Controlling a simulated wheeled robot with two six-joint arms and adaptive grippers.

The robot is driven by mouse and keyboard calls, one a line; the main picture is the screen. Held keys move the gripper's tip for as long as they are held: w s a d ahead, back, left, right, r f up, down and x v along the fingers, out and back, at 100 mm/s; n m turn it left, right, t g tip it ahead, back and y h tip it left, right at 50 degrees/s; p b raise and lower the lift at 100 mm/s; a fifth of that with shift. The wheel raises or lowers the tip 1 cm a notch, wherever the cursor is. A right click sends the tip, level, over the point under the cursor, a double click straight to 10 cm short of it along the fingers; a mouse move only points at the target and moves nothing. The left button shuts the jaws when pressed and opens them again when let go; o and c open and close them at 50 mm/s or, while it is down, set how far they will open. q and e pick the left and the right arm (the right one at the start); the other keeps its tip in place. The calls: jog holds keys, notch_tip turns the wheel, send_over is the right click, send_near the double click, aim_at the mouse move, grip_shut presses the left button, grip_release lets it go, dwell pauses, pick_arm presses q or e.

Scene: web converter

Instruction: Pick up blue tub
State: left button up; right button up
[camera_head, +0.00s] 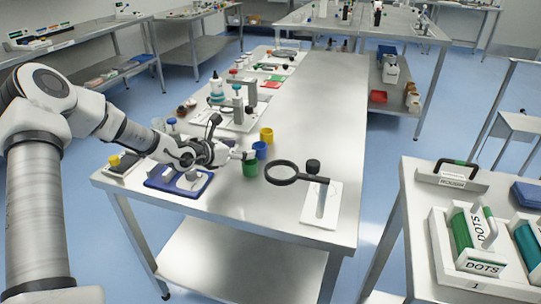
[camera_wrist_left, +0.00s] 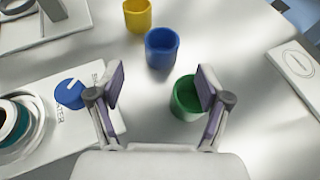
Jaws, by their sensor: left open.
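The blue tub (camera_head: 259,150) stands upright on the metal table, between the yellow tub (camera_head: 266,135) and the green tub (camera_head: 250,168). In the left wrist view the blue tub (camera_wrist_left: 162,47) is ahead of my fingers, near the top middle. The yellow tub (camera_wrist_left: 138,14) is beyond it, and the green tub (camera_wrist_left: 187,97) is partly hidden by my right-hand finger. My left gripper (camera_head: 246,155) is open and empty beside the tubs. Its two fingers (camera_wrist_left: 160,88) are spread apart in the wrist view. My right gripper is not in view.
A ring magnifier (camera_head: 283,173) stands right of the tubs. A blue tray (camera_head: 179,184) lies near the table's front left. In the wrist view, a blue-capped item (camera_wrist_left: 70,94) sits on a white board left of my fingers.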

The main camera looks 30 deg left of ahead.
aim_at(264, 147)
pick_arm(q)
jog(key=shift+w+d+f, duration=0.1)
jog(key=shift+w+d, duration=0.1)
jog(key=shift+w, duration=0.15)
jog(key=shift+w+d+f, duration=0.1)
jog(key=shift+w, duration=0.15)
jog(key=x, duration=0.5)
jog(key=shift+w+f, duration=0.15)
jog(key=shift+f, duration=0.05)
jog(key=shift+r, duration=0.1)
jog(key=c, duration=1)
